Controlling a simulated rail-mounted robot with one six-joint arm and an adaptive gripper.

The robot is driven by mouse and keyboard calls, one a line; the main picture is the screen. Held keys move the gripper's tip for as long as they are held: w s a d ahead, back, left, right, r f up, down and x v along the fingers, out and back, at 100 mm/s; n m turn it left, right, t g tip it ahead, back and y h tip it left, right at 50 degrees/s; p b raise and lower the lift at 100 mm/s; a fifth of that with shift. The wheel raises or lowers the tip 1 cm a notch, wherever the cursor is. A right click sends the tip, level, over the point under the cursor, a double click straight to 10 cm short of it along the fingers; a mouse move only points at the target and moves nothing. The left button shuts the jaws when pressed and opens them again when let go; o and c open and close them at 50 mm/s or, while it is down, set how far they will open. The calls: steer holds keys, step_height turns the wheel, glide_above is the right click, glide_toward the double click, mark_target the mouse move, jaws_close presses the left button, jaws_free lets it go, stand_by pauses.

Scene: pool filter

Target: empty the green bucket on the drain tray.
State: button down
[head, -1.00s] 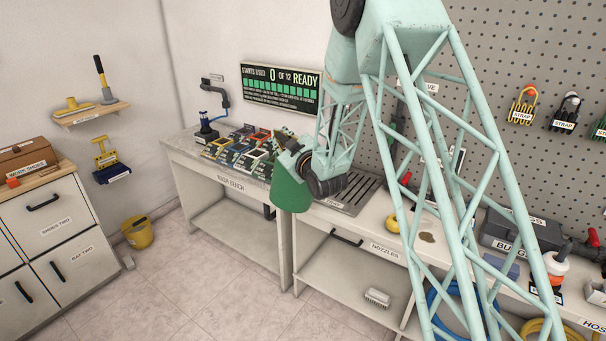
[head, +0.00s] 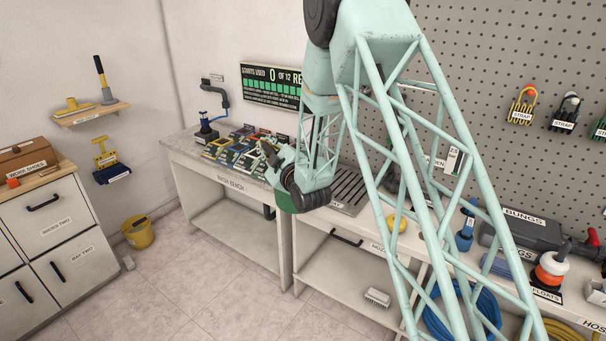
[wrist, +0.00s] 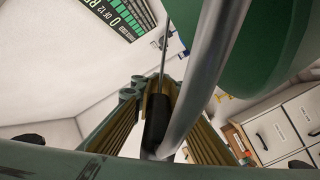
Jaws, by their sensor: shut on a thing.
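The green bucket (head: 285,203) is mostly hidden behind my wrist in the head view. Only a lower part of its green side shows, over the front edge of the bench. My gripper (head: 268,152) is above it. In the wrist view, my gripper (wrist: 158,118) is shut on the bucket's grey metal handle, and the green bucket (wrist: 285,45) fills the upper right. The inside of the bucket and its exact tilt cannot be seen. The drain tray (head: 350,188), a slatted metal grille in the bench top, lies just right of the bucket, partly covered by my arm.
Several coloured boxes (head: 232,148) sit on the wash bench (head: 185,148) left of my gripper. A yellow bucket (head: 138,232) stands on the floor at left. The floor before the bench is clear.

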steer(key=shift+a+r, duration=0.1)
steer(key=shift+r, duration=0.05)
steer(key=s+a+r, duration=0.2)
steer(key=a+r, duration=0.1)
steer(key=a, duration=0.2)
steer(key=shift+s+a+r, duration=0.15)
steer(key=shift+s+r, duration=0.1)
steer(key=shift+r, duration=0.15)
stand_by(0.7)
